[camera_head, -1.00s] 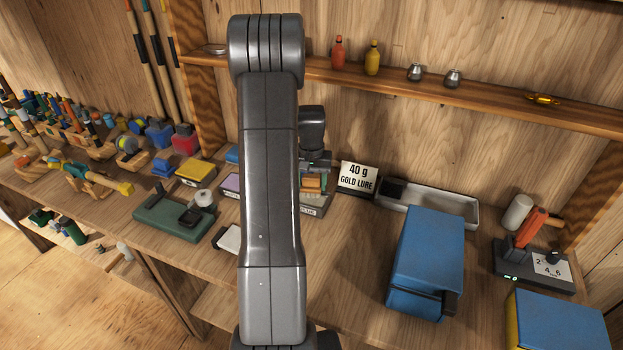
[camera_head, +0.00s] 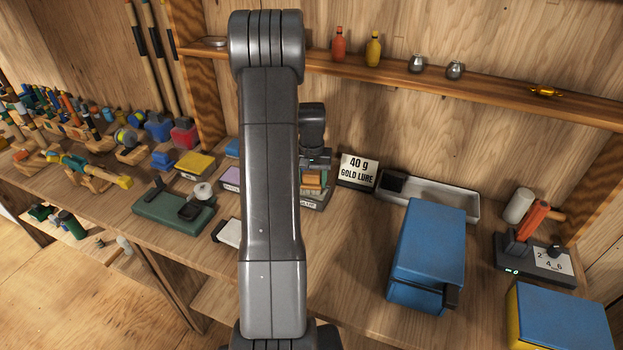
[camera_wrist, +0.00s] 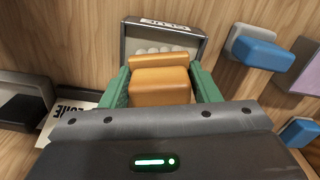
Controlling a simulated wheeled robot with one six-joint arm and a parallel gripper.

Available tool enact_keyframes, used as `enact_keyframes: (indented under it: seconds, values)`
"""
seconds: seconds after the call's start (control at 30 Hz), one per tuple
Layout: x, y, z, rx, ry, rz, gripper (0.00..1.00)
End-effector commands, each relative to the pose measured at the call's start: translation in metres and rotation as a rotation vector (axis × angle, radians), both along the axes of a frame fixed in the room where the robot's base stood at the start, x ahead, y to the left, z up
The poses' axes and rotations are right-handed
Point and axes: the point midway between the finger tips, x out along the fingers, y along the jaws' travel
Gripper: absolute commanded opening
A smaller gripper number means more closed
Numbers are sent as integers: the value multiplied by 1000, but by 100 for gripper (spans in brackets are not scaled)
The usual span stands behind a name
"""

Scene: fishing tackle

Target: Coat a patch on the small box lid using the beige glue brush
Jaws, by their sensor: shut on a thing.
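My gripper (camera_wrist: 161,92) has green fingers on both sides of an orange-tan block, which looks like the handle of the beige glue brush (camera_wrist: 160,84). It is shut on this block. The brush's lower end is hidden. Beyond it is a grey glue holder (camera_wrist: 197,44) with pale round shapes inside and a label reading upside down. In the head view the brush (camera_head: 313,180) is at the holder, partly behind my arm. Several small lidded boxes stand left of my arm: yellow (camera_head: 195,166), purple (camera_head: 231,178) and blue (camera_head: 232,148). I cannot tell which is the small box.
A "40 g GOLD LURE" sign (camera_head: 358,171) and a long grey tray (camera_head: 452,198) stand right of the holder. A large blue box (camera_head: 430,245) is in front of the tray. A green device (camera_head: 160,213) sits left. Some bench front is clear.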

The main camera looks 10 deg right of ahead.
Motion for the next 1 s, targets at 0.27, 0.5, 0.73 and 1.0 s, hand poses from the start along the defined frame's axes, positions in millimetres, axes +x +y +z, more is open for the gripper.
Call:
enact_keyframes:
  seconds: [0.27,0.5,0.73,1.0]
  values:
    - [0,0,-4,0,0,0,38]
    - [0,0,-7,0,0,0,38]
    - [0,0,-10,0,0,0,38]
    - [0,0,-9,0,0,0,38]
